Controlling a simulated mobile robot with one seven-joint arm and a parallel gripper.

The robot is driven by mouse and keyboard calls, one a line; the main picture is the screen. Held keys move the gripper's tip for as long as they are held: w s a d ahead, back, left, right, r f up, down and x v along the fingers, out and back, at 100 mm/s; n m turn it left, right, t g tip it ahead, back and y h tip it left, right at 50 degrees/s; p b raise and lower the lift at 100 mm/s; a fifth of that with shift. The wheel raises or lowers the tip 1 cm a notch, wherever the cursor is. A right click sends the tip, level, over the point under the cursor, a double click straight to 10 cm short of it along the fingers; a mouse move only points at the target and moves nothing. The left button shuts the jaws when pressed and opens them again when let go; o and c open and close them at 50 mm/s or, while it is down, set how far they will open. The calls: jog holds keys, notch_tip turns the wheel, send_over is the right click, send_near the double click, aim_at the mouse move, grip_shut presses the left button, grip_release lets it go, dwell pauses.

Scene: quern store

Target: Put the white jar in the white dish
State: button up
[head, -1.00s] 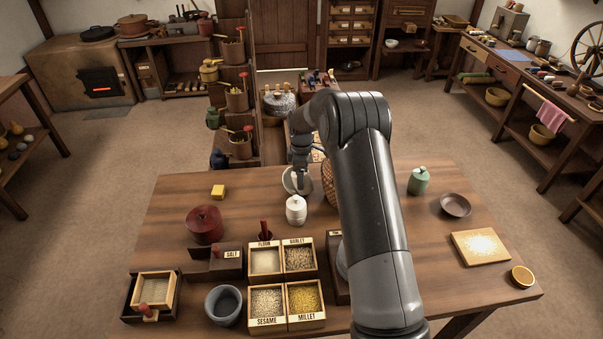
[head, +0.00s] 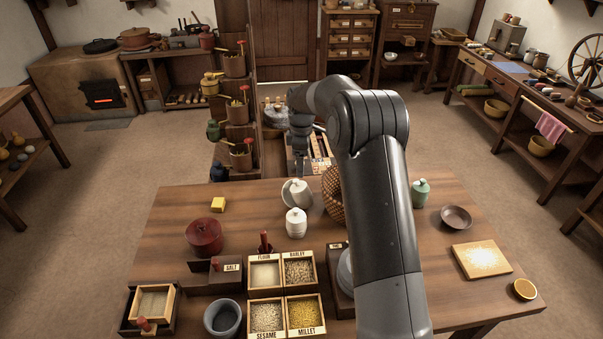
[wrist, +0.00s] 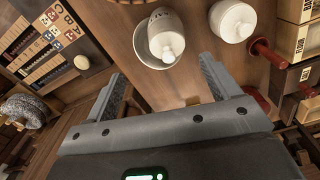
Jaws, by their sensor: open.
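A white lidded jar (head: 301,194) is in the white dish (head: 286,198) near the back of the table. In the wrist view the jar (wrist: 164,32) sits within the rim of the dish (wrist: 139,42), off-centre. I cannot tell whether it stands fully upright. A second white lidded jar (head: 296,224) stands on the table just in front of the dish; it also shows in the wrist view (wrist: 232,20). My gripper (head: 300,170) is behind and above the dish, apart from it. In the wrist view its two fingers (wrist: 162,72) are spread with nothing held.
A woven basket (head: 333,197) is right of the dish, partly behind my arm. A green jar (head: 420,193) and a brown bowl (head: 456,217) stand at right.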

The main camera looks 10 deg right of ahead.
jog(key=s+d+r+m+t, duration=0.3)
jog(key=s+r+m, duration=0.4)
jog(key=s+r, duration=1.3)
jog(key=s+d+f+m+t, duration=0.1)
jog(key=s+m, duration=0.3)
jog(key=s, duration=0.8)
jog(key=s+d+m+t, duration=0.1)
jog(key=s+m, duration=0.3)
jog(key=s, duration=0.8)
jog(key=shift+s+d+f+m+t, duration=0.25)
jog(key=shift+d+f+m+t, duration=0.05)
jog(key=shift+d+f+m, duration=0.1)
jog(key=shift+c, duration=0.4)
jog(key=shift+c, duration=0.9)
